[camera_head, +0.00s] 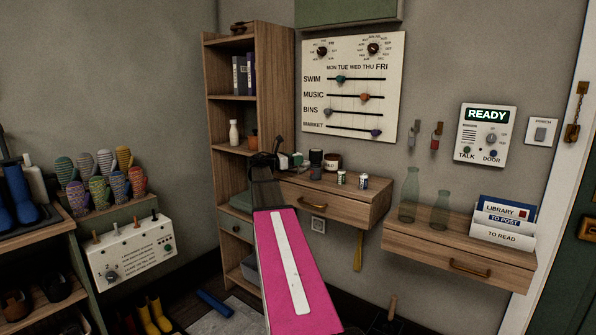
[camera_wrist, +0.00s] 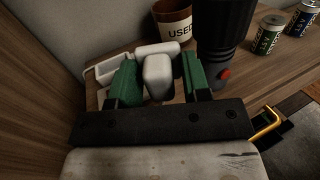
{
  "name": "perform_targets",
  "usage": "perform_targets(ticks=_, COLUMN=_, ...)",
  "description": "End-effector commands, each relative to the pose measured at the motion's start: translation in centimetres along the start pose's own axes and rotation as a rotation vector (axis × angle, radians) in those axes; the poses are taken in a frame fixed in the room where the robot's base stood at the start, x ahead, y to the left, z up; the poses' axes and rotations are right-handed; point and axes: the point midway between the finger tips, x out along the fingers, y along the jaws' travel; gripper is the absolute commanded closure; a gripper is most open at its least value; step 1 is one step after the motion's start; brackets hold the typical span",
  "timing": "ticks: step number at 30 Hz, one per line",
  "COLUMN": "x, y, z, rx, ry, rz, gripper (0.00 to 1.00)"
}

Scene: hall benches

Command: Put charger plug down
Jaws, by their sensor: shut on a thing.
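In the wrist view, the white charger plug (camera_wrist: 158,78) is between the two green fingers of my gripper (camera_wrist: 160,80). My gripper is shut on it, low over the wooden drawer shelf (camera_head: 318,189). Whether the plug touches the shelf top cannot be told. Another white piece (camera_wrist: 158,48) shows just beyond the plug, and a white shallow tray or holder (camera_wrist: 98,73) shows behind the left finger. In the head view, my pink arm reaches to the shelf's left end and the plug is hard to make out.
A dark torch (camera_wrist: 224,40) with a red button stands close right of my gripper. A pot marked USED (camera_wrist: 173,20) stands behind. Green (camera_wrist: 267,36) and blue (camera_wrist: 302,18) batteries stand farther right. A bookcase (camera_head: 228,110) side closes off the left.

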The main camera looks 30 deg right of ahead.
Motion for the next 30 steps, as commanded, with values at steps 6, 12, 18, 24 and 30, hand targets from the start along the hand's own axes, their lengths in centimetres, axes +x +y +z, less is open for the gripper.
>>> perform_targets(ticks=6, x=1.2, y=-0.3, z=-0.9, rx=0.000, ry=0.000, rz=0.001, gripper=0.94)
perform_targets(ticks=12, x=1.1, y=-0.3, z=-3.1, rx=-0.002, ry=0.000, rz=0.001, gripper=0.94)
perform_targets(ticks=18, x=1.1, y=-0.3, z=-4.8, rx=0.000, ry=-0.001, rz=0.001, gripper=0.94)
perform_targets(ticks=24, x=1.1, y=-0.3, z=-4.7, rx=0.000, ry=-0.001, rz=0.001, gripper=0.94)
perform_targets(ticks=30, x=1.1, y=-0.3, z=-5.2, rx=0.000, ry=-0.001, rz=0.001, gripper=0.94)
